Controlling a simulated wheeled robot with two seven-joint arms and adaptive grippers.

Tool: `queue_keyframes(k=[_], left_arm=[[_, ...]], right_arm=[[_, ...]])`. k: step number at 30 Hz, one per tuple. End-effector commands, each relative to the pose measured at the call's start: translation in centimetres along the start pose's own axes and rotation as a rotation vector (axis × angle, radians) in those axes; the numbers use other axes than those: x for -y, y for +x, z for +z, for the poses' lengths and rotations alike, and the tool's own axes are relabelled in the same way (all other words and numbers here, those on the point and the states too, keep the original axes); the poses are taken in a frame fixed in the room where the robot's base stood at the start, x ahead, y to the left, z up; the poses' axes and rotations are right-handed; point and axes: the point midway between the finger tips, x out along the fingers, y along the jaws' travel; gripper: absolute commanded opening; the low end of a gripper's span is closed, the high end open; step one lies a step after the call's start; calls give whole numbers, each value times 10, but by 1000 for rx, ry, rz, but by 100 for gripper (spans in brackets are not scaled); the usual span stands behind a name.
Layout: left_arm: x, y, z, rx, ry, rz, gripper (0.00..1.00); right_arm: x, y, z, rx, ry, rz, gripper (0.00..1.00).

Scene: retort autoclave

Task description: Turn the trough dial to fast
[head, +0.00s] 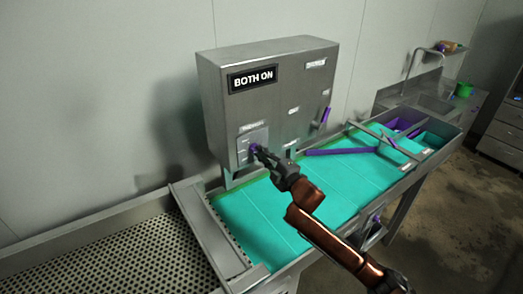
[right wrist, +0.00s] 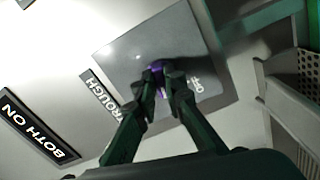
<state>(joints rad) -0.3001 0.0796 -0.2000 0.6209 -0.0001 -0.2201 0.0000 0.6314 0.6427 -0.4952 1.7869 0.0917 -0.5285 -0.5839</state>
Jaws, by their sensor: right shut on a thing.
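The trough dial (right wrist: 157,66) is a small purple knob on a square metal plate (right wrist: 130,45) low on the front of the grey control box (head: 293,85). In the right wrist view, a partly covered label beside the plate reads "ROUGH". My right gripper (right wrist: 160,90) is shut on the dial, its two dark fingers on either side of it. In the head view, the right gripper (head: 262,155) reaches the box from the lower right, and the dial is mostly hidden by the fingers. The setting the dial points to cannot be read. My left gripper is not in view.
A sign reading "BOTH ON" (head: 252,78) is on the box. A teal-floored trough (head: 250,222) runs below, with a purple bar (head: 340,151) across it and compartments at its far right end. A perforated metal tray (head: 140,262) lies at left. A sink stands behind right.

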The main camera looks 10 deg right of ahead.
Motion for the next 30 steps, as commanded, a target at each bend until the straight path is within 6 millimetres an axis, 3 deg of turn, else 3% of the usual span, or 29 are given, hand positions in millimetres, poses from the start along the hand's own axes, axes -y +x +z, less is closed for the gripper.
queue_keyframes(k=[18,30], left_arm=[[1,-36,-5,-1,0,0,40],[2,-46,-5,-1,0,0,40]], right_arm=[[4,0,-1,3,547,-4,0],[6,0,-1,3,721,-3,0]])
